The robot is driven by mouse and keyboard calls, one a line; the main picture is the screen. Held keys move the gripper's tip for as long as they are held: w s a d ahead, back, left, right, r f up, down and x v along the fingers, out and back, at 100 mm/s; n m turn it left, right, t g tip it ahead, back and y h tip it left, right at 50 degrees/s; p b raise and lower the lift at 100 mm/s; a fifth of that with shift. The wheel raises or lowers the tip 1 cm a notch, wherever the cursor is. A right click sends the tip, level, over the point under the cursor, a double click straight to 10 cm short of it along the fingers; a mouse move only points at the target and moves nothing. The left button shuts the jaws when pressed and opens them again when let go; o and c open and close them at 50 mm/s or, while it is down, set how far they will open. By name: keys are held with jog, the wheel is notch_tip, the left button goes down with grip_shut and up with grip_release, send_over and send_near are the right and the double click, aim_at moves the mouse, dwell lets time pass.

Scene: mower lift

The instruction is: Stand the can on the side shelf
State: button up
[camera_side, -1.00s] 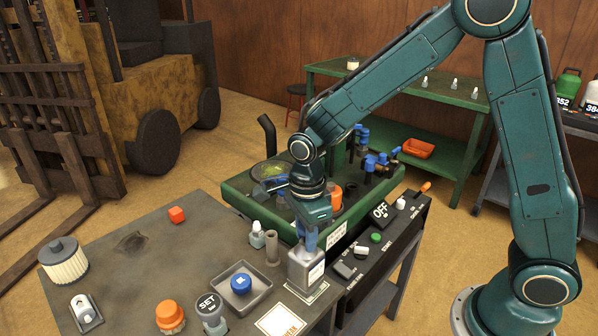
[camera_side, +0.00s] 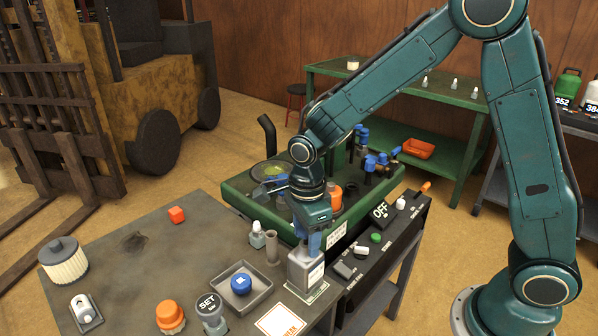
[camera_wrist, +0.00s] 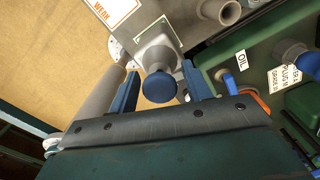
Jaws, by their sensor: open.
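A grey square can (camera_side: 304,272) with a pale label stands upright at the right end of the grey worktable, on a small marked plate (camera_side: 318,292). In the wrist view the can (camera_wrist: 157,40) shows a round blue cap (camera_wrist: 159,87) on a grey neck. My gripper (camera_side: 312,242) is directly above the can in the side view. In the wrist view my gripper (camera_wrist: 162,86) is open, with one blue finger on each side of the cap and visible gaps. A dark shelf (camera_side: 584,129) stands at the right edge; whether it is the side shelf I cannot tell.
A grey cylinder (camera_side: 272,250) and a small bottle (camera_side: 257,238) stand close left of the can. A black control console (camera_side: 372,262) is close on its right. The green machine tray (camera_side: 238,193) lies behind. Jugs occupy part of the dark shelf.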

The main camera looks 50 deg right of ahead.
notch_tip(320, 180, up, 12)
dwell(0.6)
jog(key=shift+r, duration=0.1)
dwell(0.4)
jog(key=s+d+r+n+t, duration=0.2)
jog(key=s+d+r+n, duration=0.1)
jog(key=s+n, duration=0.6)
jog(key=s+d+r+n+t, duration=0.3)
jog(key=s+d+n, duration=0.2)
jog(key=s+n, duration=0.5)
jog(key=n, duration=0.3)
jog(key=shift+s+d+r+t, duration=0.25)
jog(key=shift+s+t, duration=0.05)
